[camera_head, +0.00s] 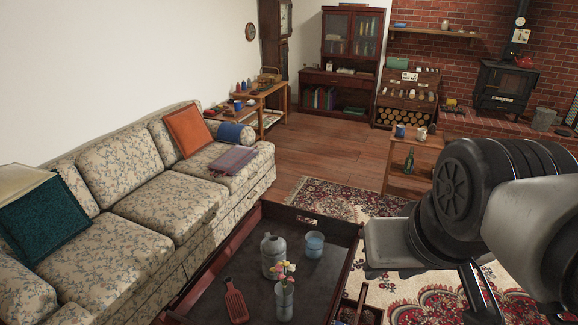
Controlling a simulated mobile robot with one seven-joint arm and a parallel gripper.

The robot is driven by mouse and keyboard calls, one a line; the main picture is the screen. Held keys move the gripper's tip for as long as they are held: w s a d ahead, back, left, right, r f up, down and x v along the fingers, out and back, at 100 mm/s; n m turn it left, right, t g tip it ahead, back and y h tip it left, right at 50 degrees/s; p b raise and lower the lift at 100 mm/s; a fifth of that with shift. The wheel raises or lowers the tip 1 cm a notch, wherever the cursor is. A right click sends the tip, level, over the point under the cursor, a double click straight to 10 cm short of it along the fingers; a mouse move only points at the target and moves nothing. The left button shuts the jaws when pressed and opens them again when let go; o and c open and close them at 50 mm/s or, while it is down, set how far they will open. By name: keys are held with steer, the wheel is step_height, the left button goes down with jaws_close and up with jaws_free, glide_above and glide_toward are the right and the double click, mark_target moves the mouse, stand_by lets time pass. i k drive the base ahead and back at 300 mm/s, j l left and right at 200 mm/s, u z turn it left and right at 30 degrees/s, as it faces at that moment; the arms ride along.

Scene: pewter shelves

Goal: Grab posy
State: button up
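The posy (286,269) is a small bunch of pink, white and yellow flowers. It stands upright in a clear glass (285,301) near the front of the dark tray-topped table (334,283). My gripper (482,298) is at the lower right, to the right of the table and apart from the posy. Only dark finger parts show below my arm, and the lower edge of the picture cuts them off. I cannot tell whether it is open or shut.
A grey jug (271,256) stands just behind the posy, a blue cup (315,245) behind right, and a reddish slotted paddle (235,301) to the left. The tray has a raised rim. A floral sofa (165,215) runs along the left. A small side table (412,160) stands behind my arm.

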mark_target(279, 266)
steer(key=i+j+z, duration=0.2)
steer(key=j+z, duration=0.15)
steer(key=j, duration=0.7)
steer(key=j+z, duration=0.4)
steer(key=j, duration=0.65)
